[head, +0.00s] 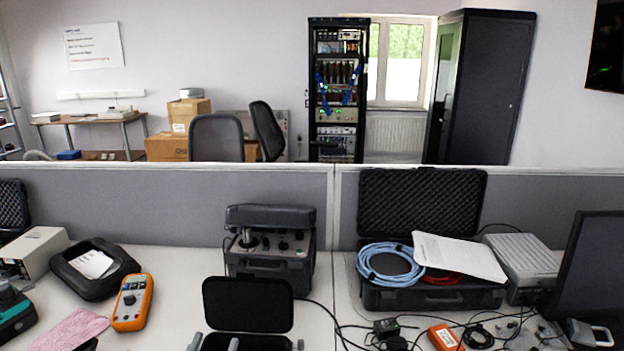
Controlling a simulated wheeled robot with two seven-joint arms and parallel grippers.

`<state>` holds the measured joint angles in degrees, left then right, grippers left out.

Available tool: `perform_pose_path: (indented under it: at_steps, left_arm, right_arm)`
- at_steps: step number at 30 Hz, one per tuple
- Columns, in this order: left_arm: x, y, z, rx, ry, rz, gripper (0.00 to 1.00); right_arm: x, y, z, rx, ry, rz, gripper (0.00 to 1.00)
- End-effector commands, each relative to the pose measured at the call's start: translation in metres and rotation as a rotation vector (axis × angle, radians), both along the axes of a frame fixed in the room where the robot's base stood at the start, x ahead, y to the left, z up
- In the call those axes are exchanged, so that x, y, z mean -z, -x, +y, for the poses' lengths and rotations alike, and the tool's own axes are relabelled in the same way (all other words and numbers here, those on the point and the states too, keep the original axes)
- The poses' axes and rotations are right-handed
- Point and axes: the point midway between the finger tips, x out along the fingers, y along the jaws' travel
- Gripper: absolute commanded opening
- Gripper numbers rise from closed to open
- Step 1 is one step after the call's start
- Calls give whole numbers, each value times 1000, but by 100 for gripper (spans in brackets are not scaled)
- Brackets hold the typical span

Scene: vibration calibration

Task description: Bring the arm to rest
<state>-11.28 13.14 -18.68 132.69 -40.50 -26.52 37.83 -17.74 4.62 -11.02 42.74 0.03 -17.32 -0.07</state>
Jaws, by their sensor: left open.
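Only the tips of my left gripper (214,343) show, as two light grey fingers at the bottom edge of the head view. The rest of my left arm is out of frame. My right gripper is not in view.
An orange multimeter (132,302) and a pink cloth (72,330) lie at left. A dark instrument case (270,262) stands behind. An open case with blue cable (388,265) and loose paper (460,256) is at right. Cables and a monitor (594,265) crowd the right side.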

Motion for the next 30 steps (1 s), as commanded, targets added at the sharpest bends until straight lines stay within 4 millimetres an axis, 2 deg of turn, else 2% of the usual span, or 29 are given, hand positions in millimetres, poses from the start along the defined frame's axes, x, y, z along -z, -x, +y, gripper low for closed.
perform_pose_path:
  at_steps: [3, 6, 9, 12, 18, 24, 30]
  left_arm:
    - [52, 18, 30, -119, 10, 250, 51]
    - [98, 43, 48, -180, 2, 480, 51]
    - [139, 77, 59, -202, -18, 709, 51]
    - [169, 112, 62, -189, -41, 904, 51]
    - [205, 174, 61, -120, -81, 1194, 51]
    - [222, 230, 55, -16, -115, 1421, 51]
    - [272, 213, 52, -16, -119, 1436, 51]
  right_arm:
    - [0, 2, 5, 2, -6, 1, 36]
    - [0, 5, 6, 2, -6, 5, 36]
    - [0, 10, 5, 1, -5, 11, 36]
    - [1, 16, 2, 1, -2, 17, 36]
    - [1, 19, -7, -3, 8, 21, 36]
    - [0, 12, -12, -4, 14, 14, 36]
    - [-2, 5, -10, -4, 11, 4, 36]
